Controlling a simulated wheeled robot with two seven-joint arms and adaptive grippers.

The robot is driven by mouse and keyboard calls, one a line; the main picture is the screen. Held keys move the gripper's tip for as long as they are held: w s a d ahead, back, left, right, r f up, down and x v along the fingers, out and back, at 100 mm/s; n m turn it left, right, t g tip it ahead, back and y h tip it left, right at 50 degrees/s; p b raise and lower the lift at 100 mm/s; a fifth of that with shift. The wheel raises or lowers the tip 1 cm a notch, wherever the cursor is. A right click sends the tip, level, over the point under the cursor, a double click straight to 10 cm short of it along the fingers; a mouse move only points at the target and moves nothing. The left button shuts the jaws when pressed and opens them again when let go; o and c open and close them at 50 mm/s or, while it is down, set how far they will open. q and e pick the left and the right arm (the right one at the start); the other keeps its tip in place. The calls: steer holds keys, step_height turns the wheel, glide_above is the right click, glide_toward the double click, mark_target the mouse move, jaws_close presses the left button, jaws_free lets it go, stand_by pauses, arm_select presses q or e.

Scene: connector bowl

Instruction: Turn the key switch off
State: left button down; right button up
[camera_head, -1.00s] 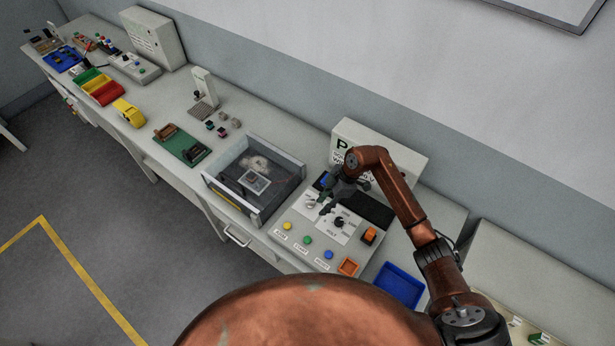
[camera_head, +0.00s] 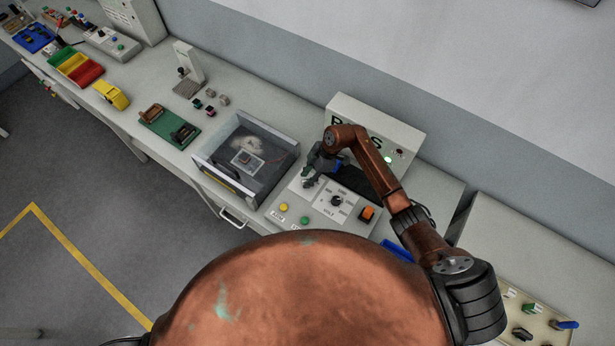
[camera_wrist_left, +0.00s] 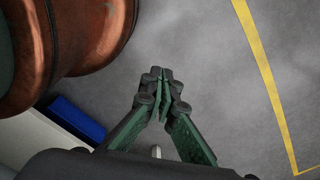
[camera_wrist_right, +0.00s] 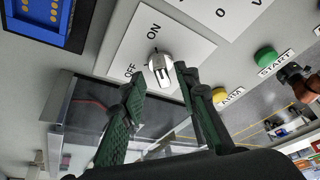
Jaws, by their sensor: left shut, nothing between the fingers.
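The key switch (camera_wrist_right: 160,69) is a round silver knob with a slot across it, on a white plate marked ON and OFF in the right wrist view. I cannot tell surely which mark it points to. My right gripper (camera_wrist_right: 158,84) is open, with its two green-lined fingers on either side of the switch and nothing clearly held. In the head view my right gripper (camera_head: 309,174) is over the left part of the control panel (camera_head: 275,216) and largely hides the switch. My left gripper (camera_wrist_left: 164,75) is shut and empty above the floor.
A lettered box (camera_head: 372,128) stands behind.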

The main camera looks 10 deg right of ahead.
steer(key=shift+s+r, duration=0.1)
steer(key=shift+s, duration=0.2)
steer(key=shift+w, duration=0.2)
steer(key=shift+c, duration=1.1)
steer(key=shift+s, duration=0.1)
jaws_close()
arm_select(q)
steer(key=shift+w, duration=0.25)
steer(key=shift+w, duration=0.1)
